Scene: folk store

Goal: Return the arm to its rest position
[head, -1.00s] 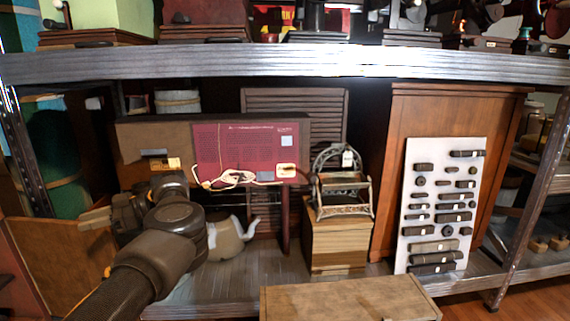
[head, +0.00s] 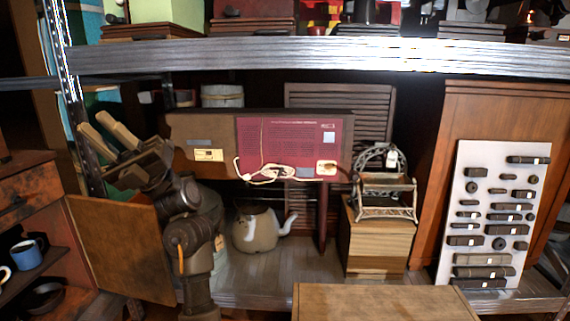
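My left arm rises from the bottom, left of centre, in the head view. Its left gripper (head: 93,122) points up and to the left, in front of the shelf's left upright post. Its two tan fingers are apart with a gap between them, and nothing shows in the gap. My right gripper is not in view.
A blue mug (head: 27,254) stands on a dark shelf at far left. A wooden box top (head: 385,302) is at front centre.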

